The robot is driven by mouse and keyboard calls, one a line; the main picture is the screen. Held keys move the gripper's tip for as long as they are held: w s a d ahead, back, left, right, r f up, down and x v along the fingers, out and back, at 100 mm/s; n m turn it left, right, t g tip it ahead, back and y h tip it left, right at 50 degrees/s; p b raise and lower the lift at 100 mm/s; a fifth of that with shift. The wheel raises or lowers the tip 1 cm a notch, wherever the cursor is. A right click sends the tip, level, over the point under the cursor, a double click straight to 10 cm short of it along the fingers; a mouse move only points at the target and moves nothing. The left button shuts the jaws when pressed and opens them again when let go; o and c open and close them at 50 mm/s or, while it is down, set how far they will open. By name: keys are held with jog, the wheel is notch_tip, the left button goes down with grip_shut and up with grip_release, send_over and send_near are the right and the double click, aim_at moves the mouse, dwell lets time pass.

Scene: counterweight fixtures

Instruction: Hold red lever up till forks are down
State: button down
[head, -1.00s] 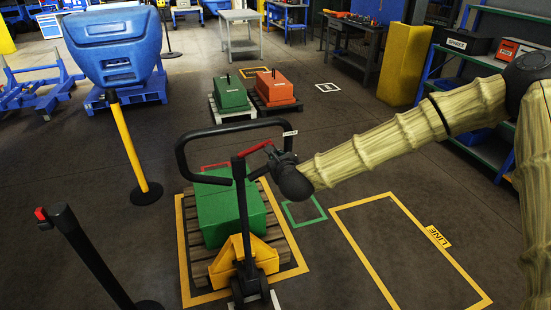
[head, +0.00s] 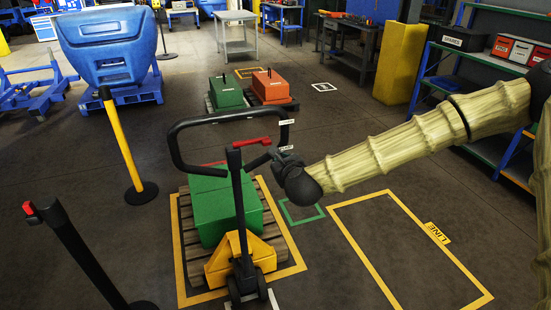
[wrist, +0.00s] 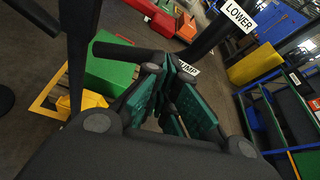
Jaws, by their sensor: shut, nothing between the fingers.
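The red lever (head: 252,141) sits at the top of the black steering post of the pallet truck (head: 228,262), inside the black loop handle (head: 215,117). My gripper (head: 274,157) is at the loop's right side, just below and right of the lever's tip, apart from it. In the wrist view my gripper (wrist: 175,97) has its teal pads together with nothing between them. A black bar passes close by the fingers there; the red lever is not clear in that view. The forks are hidden under the wooden pallet (head: 274,236) and green block (head: 222,210).
LOWER (head: 287,122) and PUMP (head: 286,149) labels are at the handle's right. A yellow post (head: 122,150) and a black post (head: 80,250) stand left. Green (head: 227,92) and orange (head: 270,86) weights stand behind. The yellow-outlined LINE bay (head: 405,250) is empty.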

jog(key=b+v, duration=0.1)
jog(key=v, duration=0.4)
jog(key=shift+s, duration=0.45)
dwell(0.5)
jog(key=s+f+n+g, duration=0.3)
jog(key=s+f+n, duration=0.45)
jog(key=f, duration=0.65)
jog(key=s+f+n+g, duration=0.4)
jog(key=s+f+n, duration=0.4)
jog(key=f, duration=0.6)
jog(key=s+d+f+n+g+h, duration=0.1)
jog(key=s+d+f+n, duration=0.3)
jog(key=s, duration=0.5)
jog(key=s+d+f+n+g+h, duration=0.1)
jog(key=s+d+f+n+g, duration=0.2)
jog(key=s+d+f+n, duration=0.2)
jog(key=s+d+f+n+g, duration=0.3)
jog(key=s+d+f+n, duration=0.2)
jog(key=s, duration=0.7)
jog(key=d+f, duration=0.2)
jog(key=shift+s+d+h, duration=0.35)
jog(key=shift+d+h, duration=0.05)
jog(key=shift+n, duration=0.35)
